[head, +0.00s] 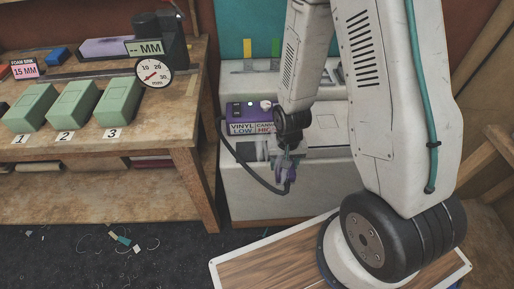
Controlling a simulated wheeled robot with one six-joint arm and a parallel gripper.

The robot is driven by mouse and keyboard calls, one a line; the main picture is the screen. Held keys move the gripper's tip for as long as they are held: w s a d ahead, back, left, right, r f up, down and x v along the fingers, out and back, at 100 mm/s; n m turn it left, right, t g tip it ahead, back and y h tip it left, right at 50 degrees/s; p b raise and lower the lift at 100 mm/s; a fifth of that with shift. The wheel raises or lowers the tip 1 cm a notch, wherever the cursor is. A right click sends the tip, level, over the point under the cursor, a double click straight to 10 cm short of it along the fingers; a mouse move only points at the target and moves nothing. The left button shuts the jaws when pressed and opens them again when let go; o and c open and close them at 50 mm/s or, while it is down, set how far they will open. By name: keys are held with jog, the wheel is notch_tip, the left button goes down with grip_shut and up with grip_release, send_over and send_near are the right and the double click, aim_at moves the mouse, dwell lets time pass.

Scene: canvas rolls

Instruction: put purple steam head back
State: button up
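The purple steam head (289,174) is small in the head view, in front of the white cabinet. A dark hose loops down from the purple control box (243,116) and back up to it. My gripper (286,161) points down at the steam head. The fingers seem closed around it, but they are small and partly hidden. The box has a green light, a pale knob and labels reading "VINYL LOW" and a partly covered "HIGH". I cannot make out an empty holder for the head.
The white cabinet (245,196) stands behind my gripper. A wooden workbench (165,118) at left carries several green blocks (74,104), numbered 1 to 3, and a round dial gauge (153,72). Scraps lie on the dark floor (70,245). My arm hides much of the right side.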

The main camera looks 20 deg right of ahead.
jog(key=w+a, duration=0.1)
jog(key=w, duration=0.4)
jog(key=w+a+f, duration=0.1)
jog(key=w, duration=0.4)
jog(key=w+a, duration=0.1)
jog(key=w, duration=0.4)
jog(key=shift+a+f, duration=0.3)
jog(key=shift+s+f, duration=0.1)
jog(key=shift+f, duration=1.55)
jog(key=shift+f, duration=0.2)
jog(key=o, duration=0.9)
